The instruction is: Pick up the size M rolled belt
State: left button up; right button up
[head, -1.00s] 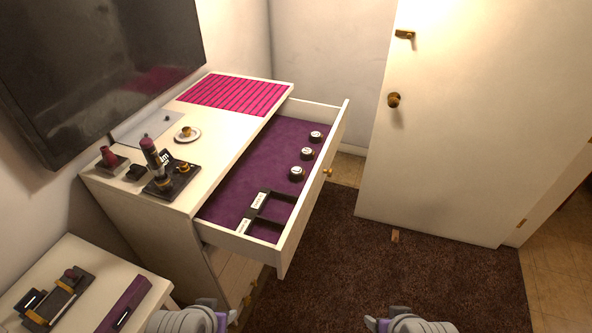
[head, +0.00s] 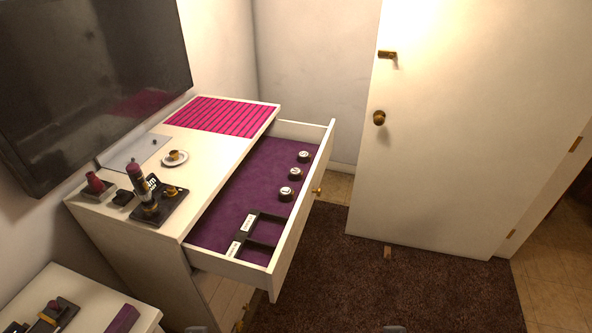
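Three dark rolled belts with pale round tops sit in a row on the purple lining of the open drawer (head: 232,213): a far one (head: 303,156), a middle one (head: 295,173) and a near one (head: 286,193). The marks on their tops are too small to read, so I cannot tell which is size M. Only small grey bits of my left gripper (head: 197,329) and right gripper (head: 395,329) show at the bottom edge, well below the belts. Their fingers are hidden, and neither is near a belt.
A black divider with white labels (head: 248,224) fills the drawer's near end. The white dresser top (head: 205,150) holds a pink striped mat, a saucer with a cup (head: 175,157) and a black stand (head: 160,207). A white door (head: 440,150) stands right, with brown carpet between.

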aim_at(295, 173)
jog(key=i+l+u, duration=0.15)
jog(key=u, duration=0.2)
jog(key=i+l+u, duration=0.15)
jog(key=u, duration=0.2)
jog(key=i+l+u, duration=0.15)
jog(key=l+u, duration=0.2)
jog(key=i+j, duration=0.1)
jog(key=i, duration=0.4)
